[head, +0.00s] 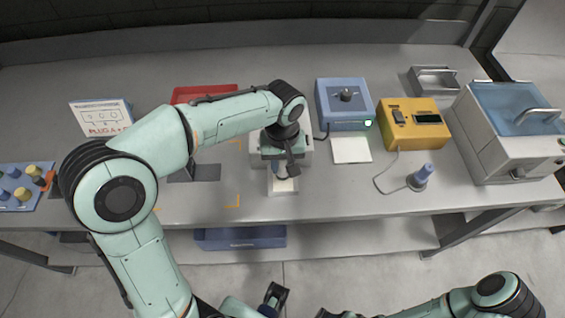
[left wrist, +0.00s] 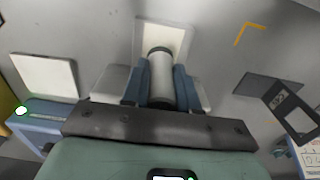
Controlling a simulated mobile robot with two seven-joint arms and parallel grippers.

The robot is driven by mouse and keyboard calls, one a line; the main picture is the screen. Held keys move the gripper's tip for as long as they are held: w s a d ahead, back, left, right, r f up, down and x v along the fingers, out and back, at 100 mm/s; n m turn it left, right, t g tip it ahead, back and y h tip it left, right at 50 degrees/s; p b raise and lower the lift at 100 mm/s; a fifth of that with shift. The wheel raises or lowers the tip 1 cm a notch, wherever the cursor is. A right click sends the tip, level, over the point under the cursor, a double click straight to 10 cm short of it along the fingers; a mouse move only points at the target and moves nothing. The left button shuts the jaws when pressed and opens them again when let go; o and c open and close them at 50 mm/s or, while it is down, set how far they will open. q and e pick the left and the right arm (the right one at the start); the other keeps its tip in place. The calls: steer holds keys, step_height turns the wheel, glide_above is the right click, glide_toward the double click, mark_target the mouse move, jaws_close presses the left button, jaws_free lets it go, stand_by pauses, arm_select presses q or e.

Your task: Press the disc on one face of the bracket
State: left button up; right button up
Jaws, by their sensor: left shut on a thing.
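My left gripper (head: 284,172) is above the middle of the bench, shut on a grey cylinder with a dark rim. In the left wrist view the cylinder (left wrist: 161,78) sits between the two blue fingers (left wrist: 158,88), over a white square pad (left wrist: 165,38). A dark bracket (left wrist: 292,112) with an upright plate stands to the right in that view. It also shows in the head view (head: 181,172), left of the gripper and partly behind my left arm. A small pale patch shows on its face; I cannot make out a disc.
A blue box (head: 342,104) with a green light, a yellow box (head: 414,124), a blue-handled tool (head: 421,177) and a large lidded machine (head: 505,130) stand to the right. A red tray (head: 205,93), a sign (head: 101,118) and a knob panel (head: 22,188) lie left.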

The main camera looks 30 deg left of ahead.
arm_select(q)
steer(key=shift+r+p, duration=1.75)
steer(key=shift+r, duration=0.9)
arm_select(e)
steer(key=r, duration=0.1)
steer(key=w+r, duration=0.2)
steer(key=r, duration=0.1)
steer(key=shift+r, duration=0.1)
steer(key=shift+s, duration=0.15)
steer(key=shift+a, duration=0.1)
